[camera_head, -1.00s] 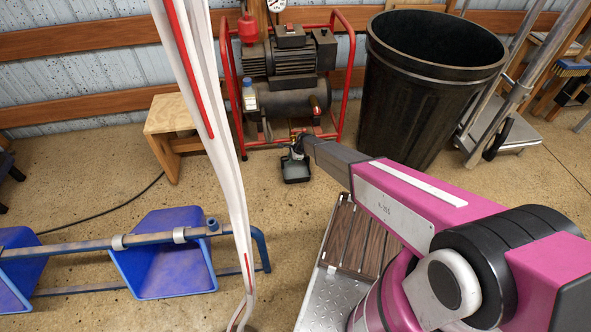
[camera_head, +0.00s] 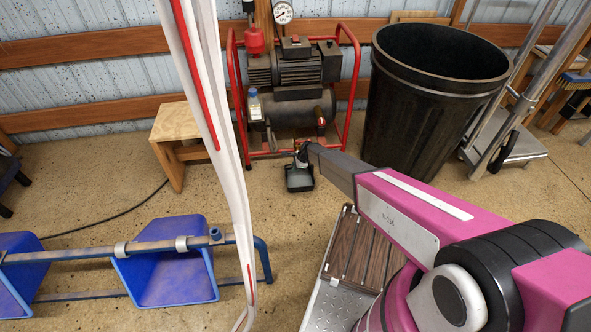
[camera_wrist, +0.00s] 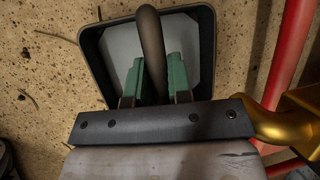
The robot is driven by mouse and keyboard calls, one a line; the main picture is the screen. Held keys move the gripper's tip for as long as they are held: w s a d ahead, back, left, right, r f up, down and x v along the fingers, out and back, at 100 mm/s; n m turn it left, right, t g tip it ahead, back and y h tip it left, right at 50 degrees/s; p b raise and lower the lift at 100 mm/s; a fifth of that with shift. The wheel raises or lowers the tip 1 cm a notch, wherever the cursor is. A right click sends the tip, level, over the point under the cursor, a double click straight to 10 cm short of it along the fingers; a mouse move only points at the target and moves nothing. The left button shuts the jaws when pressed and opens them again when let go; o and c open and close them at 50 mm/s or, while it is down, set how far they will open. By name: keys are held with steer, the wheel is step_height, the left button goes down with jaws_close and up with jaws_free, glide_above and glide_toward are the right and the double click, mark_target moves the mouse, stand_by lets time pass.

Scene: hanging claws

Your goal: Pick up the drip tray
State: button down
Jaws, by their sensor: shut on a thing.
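The drip tray (camera_head: 299,179) is a small dark, square tray with a raised rim, in front of the compressor. In the wrist view the drip tray (camera_wrist: 204,28) has a pale grey inside and a thick dark handle (camera_wrist: 151,48) arching over its middle. My gripper (camera_wrist: 152,72) has green finger pads, one on each side of the handle, shut on it. In the head view my gripper (camera_head: 301,158) is small and reaches down at the tray's back edge. I cannot tell whether the tray touches the floor.
A red-framed compressor (camera_head: 290,75) stands just behind the tray. A wooden stool (camera_head: 176,134) is to its left, a large black bin (camera_head: 425,90) to the right. White and red hanging strips (camera_head: 215,130) cross the view. Blue bins (camera_head: 165,275) on a rail stand front left.

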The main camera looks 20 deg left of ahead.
steer(key=shift+r, duration=1.2)
steer(key=shift+s+d+r, duration=0.1)
steer(key=shift+s+r, duration=0.15)
steer(key=s+d+r, duration=0.3)
steer(key=s+r, duration=0.3)
steer(key=s, duration=0.4)
steer(key=shift+s+r, duration=0.3)
steer(key=shift+s, duration=0.1)
